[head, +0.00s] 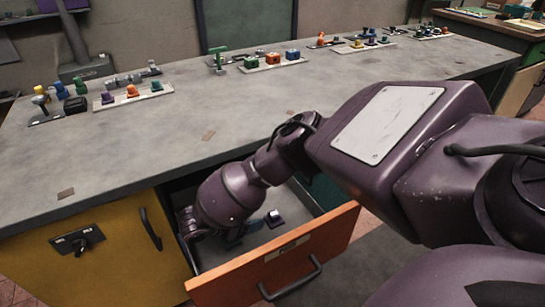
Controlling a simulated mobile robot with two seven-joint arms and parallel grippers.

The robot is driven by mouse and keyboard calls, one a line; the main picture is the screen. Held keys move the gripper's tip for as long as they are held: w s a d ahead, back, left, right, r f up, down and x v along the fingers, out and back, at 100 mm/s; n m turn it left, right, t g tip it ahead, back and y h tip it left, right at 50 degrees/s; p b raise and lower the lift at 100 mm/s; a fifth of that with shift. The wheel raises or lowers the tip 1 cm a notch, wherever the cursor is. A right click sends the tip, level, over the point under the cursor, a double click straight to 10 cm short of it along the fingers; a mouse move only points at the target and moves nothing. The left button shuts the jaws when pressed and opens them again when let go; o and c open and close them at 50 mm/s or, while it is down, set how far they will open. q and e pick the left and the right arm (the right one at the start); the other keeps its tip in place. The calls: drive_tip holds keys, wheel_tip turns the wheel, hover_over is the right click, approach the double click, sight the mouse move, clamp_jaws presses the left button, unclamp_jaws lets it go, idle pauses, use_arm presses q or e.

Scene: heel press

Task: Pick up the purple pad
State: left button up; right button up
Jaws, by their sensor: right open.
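My right arm reaches from the right into an open orange-fronted drawer (322,262). My right gripper (192,226) is low inside the drawer at its left side, open, with its fingers partly hidden. A small dark piece with a pale face (274,217) lies on the drawer floor to the right of the gripper, apart from it. A blue-grey piece (234,238) shows between them, partly covered by my wrist. I cannot tell whether either is the purple pad. A small purple piece (107,97) stands on a tray on the bench at the left. My left gripper is out of view.
The grey bench top (190,125) extends over the back of the drawer. A yellow cabinet front (100,255) stands to the left of the drawer. Trays of coloured pieces (272,61) line the back of the bench; its front middle is mostly clear.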

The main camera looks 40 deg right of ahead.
sight(275, 212)
drive_tip(key=x, duration=0.2)
drive_tip(key=shift+s+d+f, duration=0.1)
drive_tip(key=shift+d+f, duration=0.05)
drive_tip(key=shift+d, duration=0.15)
drive_tip(key=b+x, duration=0.1)
drive_tip(key=x, duration=0.3)
drive_tip(key=shift+s+d+f, duration=0.15)
drive_tip(key=shift+d+f, duration=0.05)
drive_tip(key=shift+f, duration=0.05)
drive_tip(key=shift+d+b, duration=0.3)
drive_tip(key=shift+d, duration=0.05)
drive_tip(key=c, duration=1)
